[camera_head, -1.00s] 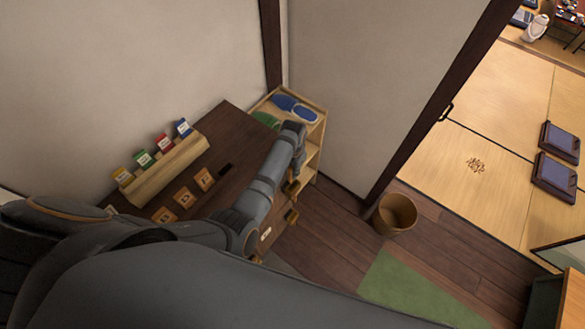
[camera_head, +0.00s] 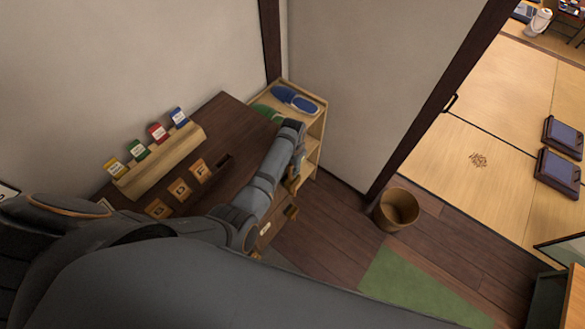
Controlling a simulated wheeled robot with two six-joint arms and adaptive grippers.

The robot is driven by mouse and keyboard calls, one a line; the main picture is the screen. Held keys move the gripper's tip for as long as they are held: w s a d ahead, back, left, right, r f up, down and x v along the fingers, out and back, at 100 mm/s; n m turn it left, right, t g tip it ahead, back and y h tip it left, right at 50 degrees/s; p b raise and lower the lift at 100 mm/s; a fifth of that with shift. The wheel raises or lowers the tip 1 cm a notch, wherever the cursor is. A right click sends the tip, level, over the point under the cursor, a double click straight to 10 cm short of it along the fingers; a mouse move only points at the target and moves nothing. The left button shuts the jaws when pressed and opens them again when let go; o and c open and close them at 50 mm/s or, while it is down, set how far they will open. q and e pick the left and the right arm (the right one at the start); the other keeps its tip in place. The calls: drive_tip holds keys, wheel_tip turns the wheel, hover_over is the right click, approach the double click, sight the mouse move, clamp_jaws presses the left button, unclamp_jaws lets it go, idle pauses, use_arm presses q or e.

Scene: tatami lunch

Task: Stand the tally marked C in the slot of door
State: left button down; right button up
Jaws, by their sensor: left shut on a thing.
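My left arm reaches over the dark wooden cabinet (camera_head: 238,118). Its left gripper (camera_head: 293,182) hangs at the cabinet's right front side, shut on a small tan wooden piece that looks like a tally; its letter cannot be read. A door front with a pale label (camera_head: 265,229) is partly hidden by my arm. My right gripper is out of view.
A wooden block (camera_head: 160,162) holds yellow, green, red and blue cards. A bin (camera_head: 397,210) and a green mat (camera_head: 415,288) are on the floor to the right.

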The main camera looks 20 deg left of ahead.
use_arm(q)
drive_tip(key=shift+f, duration=0.25)
idle(0.4)
drive_tip(key=shift+f, duration=0.1)
drive_tip(key=shift+f, duration=0.1)
idle(0.3)
drive_tip(key=shift+f, duration=0.6)
drive_tip(key=shift+f+b, duration=0.1)
drive_tip(key=shift+b, duration=0.2)
drive_tip(key=shift+f, duration=0.5)
